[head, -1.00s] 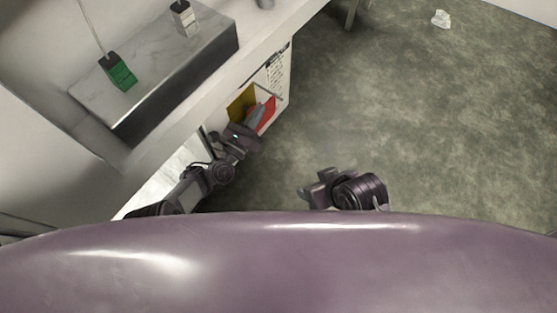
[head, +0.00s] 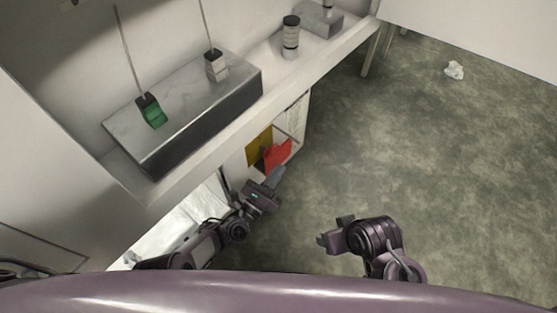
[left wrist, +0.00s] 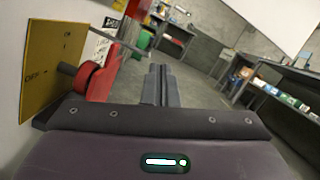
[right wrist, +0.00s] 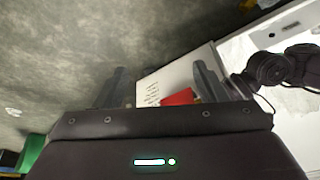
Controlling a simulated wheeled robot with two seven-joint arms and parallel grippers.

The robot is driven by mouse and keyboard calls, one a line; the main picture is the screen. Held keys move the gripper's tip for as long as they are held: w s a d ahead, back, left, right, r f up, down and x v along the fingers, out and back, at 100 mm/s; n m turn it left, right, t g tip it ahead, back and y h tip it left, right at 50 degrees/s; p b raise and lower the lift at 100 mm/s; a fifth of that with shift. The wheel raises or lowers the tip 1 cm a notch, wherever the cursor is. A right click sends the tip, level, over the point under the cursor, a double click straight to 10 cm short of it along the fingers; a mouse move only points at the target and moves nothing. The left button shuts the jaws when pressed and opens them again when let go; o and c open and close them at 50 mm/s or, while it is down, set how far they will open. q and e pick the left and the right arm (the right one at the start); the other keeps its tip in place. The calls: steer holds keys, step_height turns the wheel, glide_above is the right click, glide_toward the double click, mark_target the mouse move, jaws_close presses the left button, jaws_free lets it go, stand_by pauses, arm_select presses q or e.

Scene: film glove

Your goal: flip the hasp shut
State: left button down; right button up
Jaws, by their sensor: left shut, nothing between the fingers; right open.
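A yellow plate (head: 259,147) marked ON and OFF is on the bench side, with a red part (head: 277,154) beside it. In the left wrist view the plate (left wrist: 52,62) is at left, and the red part (left wrist: 97,78) has a rounded body on a dark shaft and a bar reaching up. I cannot tell which piece is the hasp. My left gripper (head: 276,177) is shut and empty just below the red part; its fingers (left wrist: 161,80) point past it on the right. My right gripper (head: 324,240) is open and empty, away from the plate. The red part also shows between its fingers (right wrist: 162,82).
The bench (head: 290,75) carries a grey marble-like block (head: 185,125) with a green-ended item (head: 152,112) and a white-and-black item (head: 217,66) on top. A dark-banded cylinder (head: 291,38) stands behind. Open floor (head: 430,150) lies right, with crumpled white paper (head: 454,70).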

arm_select(q)
steer(key=s+a+p, duration=0.1)
steer(key=s+a, duration=0.1)
steer(key=s, duration=0.3)
steer(key=shift+s+a, duration=0.15)
steer(key=shift+s, duration=0.15)
arm_select(e)
steer(key=shift+s+d+r+g+h, duration=0.15)
steer(key=shift+s+d+g, duration=0.15)
steer(key=shift+d, duration=0.25)
steer(key=shift+s+d+r+g+h, duration=0.15)
steer(key=shift+s+d+g, duration=0.15)
steer(key=shift+d, duration=0.25)
steer(key=shift+w, duration=0.1)
